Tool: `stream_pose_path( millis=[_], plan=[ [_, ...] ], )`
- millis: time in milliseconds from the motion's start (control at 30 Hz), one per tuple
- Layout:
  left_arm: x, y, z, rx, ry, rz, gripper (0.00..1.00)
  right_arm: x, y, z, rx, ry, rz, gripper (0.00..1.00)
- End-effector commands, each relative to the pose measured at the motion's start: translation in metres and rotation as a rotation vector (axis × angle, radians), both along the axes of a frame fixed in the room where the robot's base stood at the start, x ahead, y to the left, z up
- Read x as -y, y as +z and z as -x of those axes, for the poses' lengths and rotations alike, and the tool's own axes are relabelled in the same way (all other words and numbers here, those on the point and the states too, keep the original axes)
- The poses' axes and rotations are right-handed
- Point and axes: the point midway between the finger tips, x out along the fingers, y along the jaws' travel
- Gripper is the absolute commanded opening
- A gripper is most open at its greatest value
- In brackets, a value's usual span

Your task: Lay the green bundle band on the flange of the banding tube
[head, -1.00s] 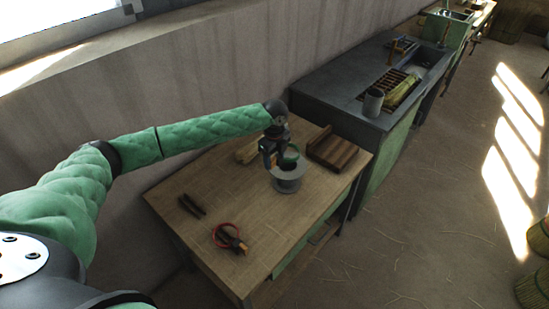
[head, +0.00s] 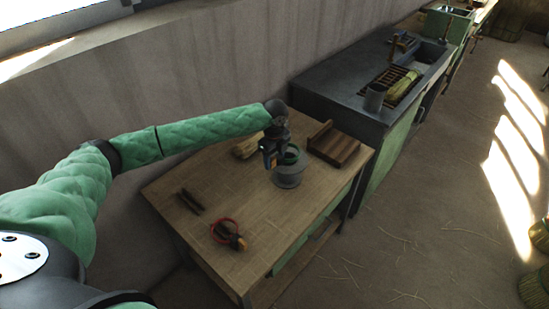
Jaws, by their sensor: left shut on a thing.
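The banding tube (head: 288,179) is a grey cylinder with a wide flange, standing upright on the wooden workbench (head: 215,225). The green bundle band (head: 291,154) is a dark green ring at the top of the tube. My left gripper (head: 272,160) comes down over the tube's left side and is shut on the band. The band looks level with the upper part of the tube; whether it touches the flange cannot be told. The gripper hides part of the band and tube. My right gripper is not in view.
A dark sink counter (head: 345,82) adjoins the bench.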

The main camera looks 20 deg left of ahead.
Motion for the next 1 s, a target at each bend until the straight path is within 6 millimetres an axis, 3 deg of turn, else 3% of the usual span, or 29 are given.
stream_pose_path(
  millis=[267,500,833,1000],
  plan=[
    [0.000,-0.011,0.000,0.000,0.000,0.000,0.33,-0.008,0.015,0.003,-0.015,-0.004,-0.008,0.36],
    [0.000,-0.020,-0.001,0.000,0.000,0.000,0.33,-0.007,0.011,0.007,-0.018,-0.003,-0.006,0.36],
    [0.000,-0.022,-0.001,0.000,0.000,0.000,0.33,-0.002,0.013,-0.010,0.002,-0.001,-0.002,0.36],
    [0.000,-0.022,0.000,0.000,0.000,0.000,0.33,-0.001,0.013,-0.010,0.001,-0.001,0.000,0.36]
  ],
)
